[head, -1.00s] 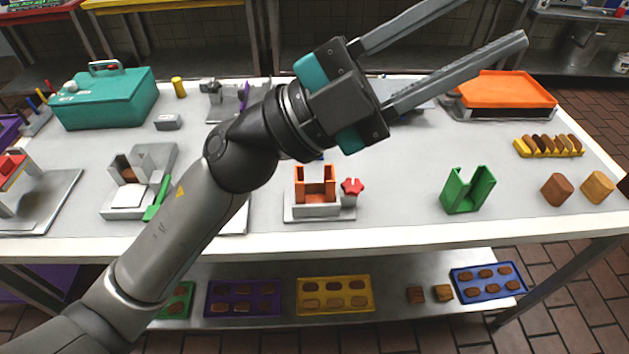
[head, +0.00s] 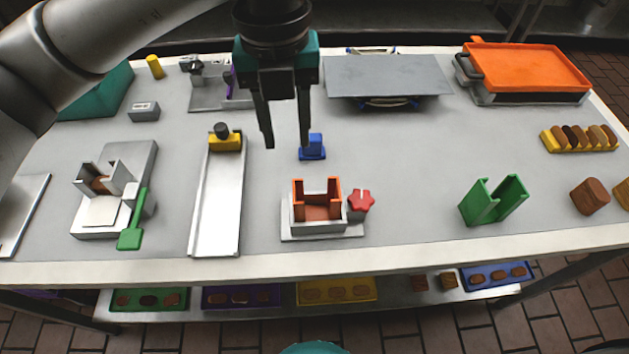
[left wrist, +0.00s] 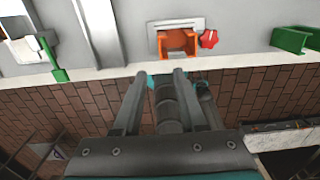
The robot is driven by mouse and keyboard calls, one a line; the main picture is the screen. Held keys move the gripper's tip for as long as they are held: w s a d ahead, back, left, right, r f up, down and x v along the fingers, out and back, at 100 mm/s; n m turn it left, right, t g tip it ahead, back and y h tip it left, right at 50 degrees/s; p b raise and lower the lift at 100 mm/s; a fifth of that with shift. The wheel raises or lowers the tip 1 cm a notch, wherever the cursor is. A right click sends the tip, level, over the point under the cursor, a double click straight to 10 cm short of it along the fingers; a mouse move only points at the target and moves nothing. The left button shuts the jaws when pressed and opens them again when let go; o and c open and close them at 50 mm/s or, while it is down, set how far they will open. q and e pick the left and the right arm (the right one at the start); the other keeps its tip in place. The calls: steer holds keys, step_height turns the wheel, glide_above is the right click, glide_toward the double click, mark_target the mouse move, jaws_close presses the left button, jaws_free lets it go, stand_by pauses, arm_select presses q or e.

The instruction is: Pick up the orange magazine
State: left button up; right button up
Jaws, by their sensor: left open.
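The orange magazine (head: 317,200) is a small open-topped holder with upright walls and something brown inside. It sits on a grey base (head: 292,232) near the table's front edge, with a red star-shaped knob (head: 361,201) at its right. It also shows at the top of the left wrist view (left wrist: 178,42). My left gripper (head: 287,146) points down with its two fingers apart and empty. In the head view it appears above and slightly left of the magazine, apart from it. My right gripper does not show.
A small blue block (head: 312,148) stands behind the magazine. A long metal tray (head: 217,205) with a yellow piece lies left of it. A green holder (head: 491,201) stands to the right. Table space between the magazine and the green holder is clear. Coloured trays (head: 336,291) lie on the lower shelf.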

mark_target(294, 191)
arm_select(q)
step_height(294, 191, down, 15)
steer(key=shift+f+b, duration=0.1)
steer(key=shift+b, duration=0.35)
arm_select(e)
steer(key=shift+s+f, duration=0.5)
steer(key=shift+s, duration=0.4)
arm_select(q)
jaws_close()
steer(key=shift+d, duration=0.1)
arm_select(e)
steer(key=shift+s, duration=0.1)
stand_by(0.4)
